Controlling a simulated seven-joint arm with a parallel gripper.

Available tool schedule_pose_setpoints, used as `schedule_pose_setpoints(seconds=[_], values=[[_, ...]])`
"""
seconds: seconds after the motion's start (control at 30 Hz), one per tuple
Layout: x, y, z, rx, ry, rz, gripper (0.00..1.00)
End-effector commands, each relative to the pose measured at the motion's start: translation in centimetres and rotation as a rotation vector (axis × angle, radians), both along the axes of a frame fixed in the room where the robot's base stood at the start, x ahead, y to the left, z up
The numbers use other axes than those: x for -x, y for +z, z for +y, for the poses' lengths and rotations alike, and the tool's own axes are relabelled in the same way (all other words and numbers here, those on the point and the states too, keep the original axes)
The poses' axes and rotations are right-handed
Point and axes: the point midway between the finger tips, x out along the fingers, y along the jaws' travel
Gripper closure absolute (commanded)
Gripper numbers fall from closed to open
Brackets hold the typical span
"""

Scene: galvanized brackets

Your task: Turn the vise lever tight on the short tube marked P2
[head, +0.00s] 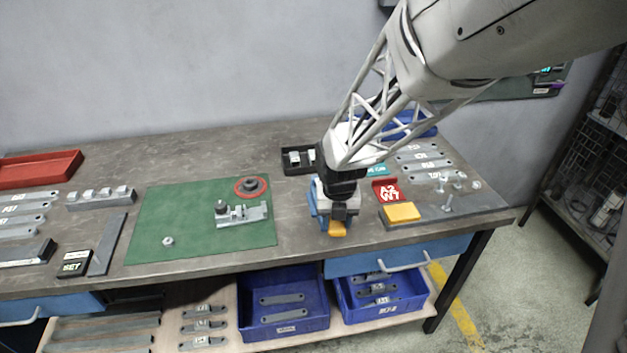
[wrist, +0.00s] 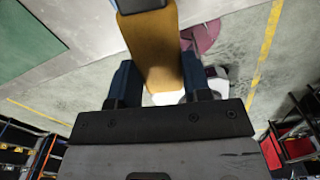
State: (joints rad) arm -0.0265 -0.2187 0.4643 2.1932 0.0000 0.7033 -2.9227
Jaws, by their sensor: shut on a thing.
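The blue vise (head: 318,203) stands near the front edge of the bench, mostly covered by my arm and gripper. Its yellow-orange lever (head: 337,229) sticks out at the front, above the drawer. My gripper (head: 341,212) is over the front of the vise, pointing down. In the wrist view, the fingers of my gripper (wrist: 158,84) are on both sides of the lever (wrist: 158,45), shut on it. The short tube marked P2 and the vise jaws are hidden, so I cannot tell how the tube sits.
Left of the vise lies a green mat (head: 160,215) with a metal fixture (head: 243,214) and a red ring (head: 239,188). A black tray (head: 290,167) stands behind. A yellow block (head: 402,212) and red A2 label (head: 386,190) are close on the right.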

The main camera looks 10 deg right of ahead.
Motion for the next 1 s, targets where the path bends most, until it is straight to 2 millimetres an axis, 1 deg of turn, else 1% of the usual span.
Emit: schedule_pose_setpoints(seconds=[0.2, 0.63, 0.67, 0.8, 0.83, 1.0], values=[[0.01, 0.02, -0.46, 0.000, 0.063, -0.001, 0.98], [-0.02, 0.04, -0.52, 0.000, 0.076, -0.002, 0.98], [-0.01, 0.04, -0.52, 0.000, 0.076, -0.002, 0.54], [0.01, 0.03, -0.52, 0.000, 0.075, -0.001, 0.33], [0.01, 0.03, -0.52, 0.000, 0.075, -0.001, 0.30], [0.03, 0.02, -0.51, 0.000, 0.075, -0.001, 0.30]])
